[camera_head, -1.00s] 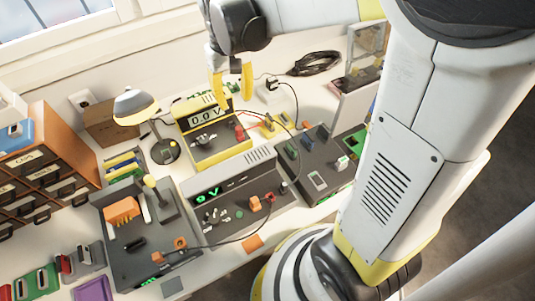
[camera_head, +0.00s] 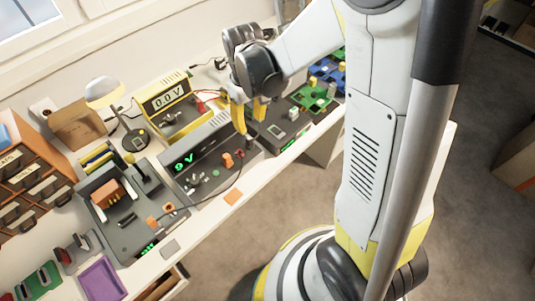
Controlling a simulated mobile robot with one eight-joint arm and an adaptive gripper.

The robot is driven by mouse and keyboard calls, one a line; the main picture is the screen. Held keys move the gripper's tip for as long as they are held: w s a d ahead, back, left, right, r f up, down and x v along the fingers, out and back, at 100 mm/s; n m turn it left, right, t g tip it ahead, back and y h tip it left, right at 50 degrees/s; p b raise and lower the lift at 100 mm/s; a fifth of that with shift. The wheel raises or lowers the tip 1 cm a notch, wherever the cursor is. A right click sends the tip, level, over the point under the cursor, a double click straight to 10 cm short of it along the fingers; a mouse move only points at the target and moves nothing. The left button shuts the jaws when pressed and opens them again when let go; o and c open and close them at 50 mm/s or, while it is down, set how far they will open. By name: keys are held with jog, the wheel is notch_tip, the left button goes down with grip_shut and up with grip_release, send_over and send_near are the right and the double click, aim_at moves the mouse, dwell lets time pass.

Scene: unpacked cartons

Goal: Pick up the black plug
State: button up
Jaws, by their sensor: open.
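My gripper (camera_head: 249,120) points down over the right end of the grey power supply (camera_head: 200,158) with the green 9V display. Its two yellow fingers are apart. A small black plug (camera_head: 249,139) shows just below the fingers, at the right end of that supply. It is partly hidden by the fingers, and I cannot tell whether they touch it. A thin dark cable runs across the front of the supply. Another dark plug-like piece (camera_head: 221,63) sits at the back near the wall, left of my gripper.
A yellow meter (camera_head: 165,95) reading 0.0 V stands behind the supply. A soldering station (camera_head: 125,210) stands to the left, with a lamp (camera_head: 103,92) behind it. Green and blue boards (camera_head: 313,95) lie to the right.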

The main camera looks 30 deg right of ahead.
aim_at(249, 138)
jog(key=f+b, duration=0.1)
jog(key=f, duration=0.1)
jog(key=w+f, duration=0.1)
jog(key=f, duration=0.2)
jog(key=shift+w+b, duration=0.1)
jog(key=shift+b, duration=0.25)
jog(key=f+b, duration=0.1)
jog(key=f, duration=0.1)
jog(key=f+b, duration=0.2)
jog(key=f, duration=0.1)
jog(key=shift+w+a+f, duration=0.1)
jog(key=shift+w+f, duration=0.1)
jog(key=shift+f, duration=0.15)
jog(key=shift+r, duration=0.1)
grip_shut()
